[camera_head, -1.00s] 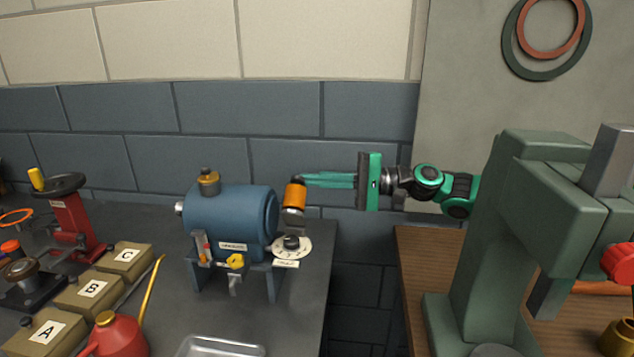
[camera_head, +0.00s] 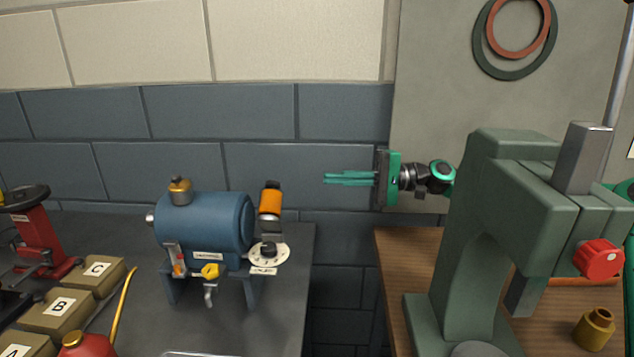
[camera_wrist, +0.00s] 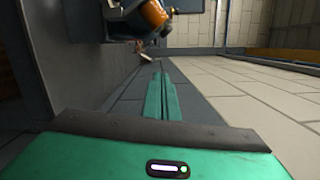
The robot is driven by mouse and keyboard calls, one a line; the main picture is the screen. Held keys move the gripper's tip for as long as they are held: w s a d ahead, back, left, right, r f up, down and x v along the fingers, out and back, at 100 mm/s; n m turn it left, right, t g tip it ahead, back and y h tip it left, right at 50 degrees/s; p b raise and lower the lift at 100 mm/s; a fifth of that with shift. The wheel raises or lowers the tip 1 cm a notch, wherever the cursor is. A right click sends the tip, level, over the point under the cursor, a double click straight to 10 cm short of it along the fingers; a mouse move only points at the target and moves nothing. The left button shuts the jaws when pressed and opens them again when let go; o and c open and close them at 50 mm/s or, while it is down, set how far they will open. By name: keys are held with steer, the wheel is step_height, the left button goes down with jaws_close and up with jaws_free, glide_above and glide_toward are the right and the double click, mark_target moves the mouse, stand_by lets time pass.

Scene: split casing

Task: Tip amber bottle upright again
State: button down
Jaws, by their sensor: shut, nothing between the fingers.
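The amber bottle (camera_head: 270,203) is at the far right end of the dark bench, behind the dial and right of the blue tank. My gripper (camera_head: 327,178) is right of the bottle, with a clear gap. Its green fingers point left toward the bottle, shut and empty; they also show in the wrist view (camera_wrist: 160,76).
The blue tank (camera_head: 203,222) and white dial (camera_head: 283,254) are close to the bottle. A gap separates the dark bench from the wooden bench (camera_head: 397,262). A large green press (camera_head: 480,200) stands on the wooden bench. Boxes (camera_head: 60,306) are at left.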

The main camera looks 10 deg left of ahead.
steer(key=s+a, duration=0.5)
steer(key=a, duration=0.5)
steer(key=shift+s+r, duration=0.35)
